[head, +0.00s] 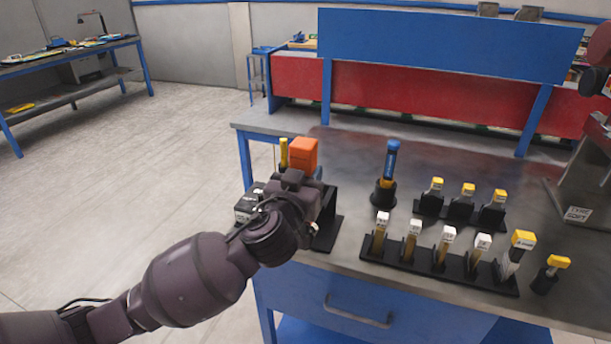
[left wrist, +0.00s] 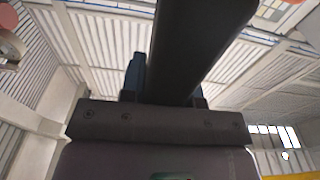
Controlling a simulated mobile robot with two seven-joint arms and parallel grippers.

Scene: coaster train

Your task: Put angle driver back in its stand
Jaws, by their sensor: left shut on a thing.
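My left gripper (head: 295,184) is over the left end of the grey workbench, shut on a black part. I take this to be the angle driver; in the left wrist view its thick black body (left wrist: 195,50) runs up from between the fingers (left wrist: 168,88). In the head view an orange block (head: 303,153) stands just above the gripper, and I cannot tell for sure if it belongs to the driver. A black stand (head: 328,232) shows partly behind and below the gripper on the bench. My arm hides much of it. My right gripper is not in view.
A blue-topped tool (head: 391,160) stands in a round black holder to the right. Black racks (head: 440,268) hold several yellow- and white-topped tools. A yellow item (head: 284,152) and a small labelled box (head: 248,203) are beside my gripper. The bench behind is clear.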

